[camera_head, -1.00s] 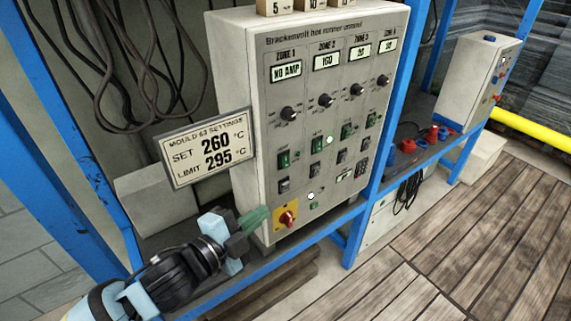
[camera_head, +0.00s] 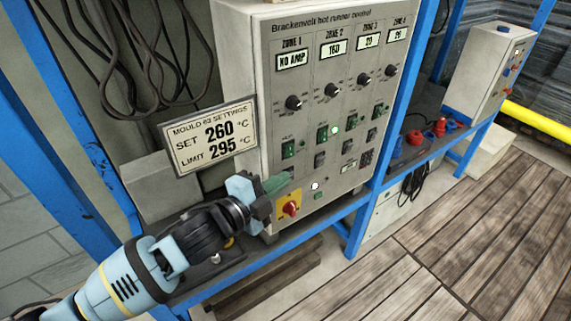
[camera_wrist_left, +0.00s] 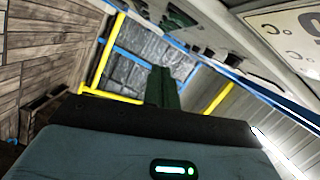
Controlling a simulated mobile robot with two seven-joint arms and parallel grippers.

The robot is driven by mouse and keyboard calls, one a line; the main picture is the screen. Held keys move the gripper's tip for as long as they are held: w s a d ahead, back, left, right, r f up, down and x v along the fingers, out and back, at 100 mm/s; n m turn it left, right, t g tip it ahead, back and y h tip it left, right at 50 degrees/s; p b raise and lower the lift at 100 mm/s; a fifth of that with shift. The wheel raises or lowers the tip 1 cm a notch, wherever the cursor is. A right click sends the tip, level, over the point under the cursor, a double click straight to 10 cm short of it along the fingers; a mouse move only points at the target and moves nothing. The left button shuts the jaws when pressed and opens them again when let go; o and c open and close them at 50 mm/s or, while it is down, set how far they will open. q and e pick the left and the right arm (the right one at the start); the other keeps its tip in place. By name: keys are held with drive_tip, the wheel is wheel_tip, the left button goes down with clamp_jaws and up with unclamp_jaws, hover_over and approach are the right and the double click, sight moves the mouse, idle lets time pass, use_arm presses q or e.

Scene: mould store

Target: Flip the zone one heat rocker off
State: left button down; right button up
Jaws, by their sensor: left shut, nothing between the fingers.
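The grey control cabinet (camera_head: 330,110) has a ZONE 1 column at its left, with a display (camera_head: 292,58) reading NO AMP, a black knob (camera_head: 294,103) and a green rocker (camera_head: 289,149). The small label by this rocker is too small to read. A dark rocker lower in that column is mostly hidden behind my gripper. My left gripper (camera_head: 278,184) is shut and empty, its green fingertips at the cabinet face below the green rocker. I cannot tell whether they touch the face. The shut fingers also show in the left wrist view (camera_wrist_left: 165,88). My right gripper is out of view.
A red rotary switch (camera_head: 291,208) on a yellow plate is just below my fingers. A sign (camera_head: 209,138) reading SET 260, LIMIT 295 stands left of the cabinet, close above my arm. Blue frame posts (camera_head: 397,90) flank the cabinet. Red and blue connectors (camera_head: 416,138) lie at right.

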sight(286, 165)
use_arm(q)
drive_tip(key=shift+w+d+f, duration=0.2)
drive_tip(key=shift+w+f, duration=0.05)
drive_tip(key=shift+w, duration=0.95)
drive_tip(key=shift+w+d+f, duration=0.2)
drive_tip(key=shift+w+f, duration=0.1)
drive_tip(key=shift+w, duration=0.85)
drive_tip(key=shift+w+d+f, duration=0.2)
drive_tip(key=shift+w+f, duration=0.05)
drive_tip(key=shift+w, duration=0.95)
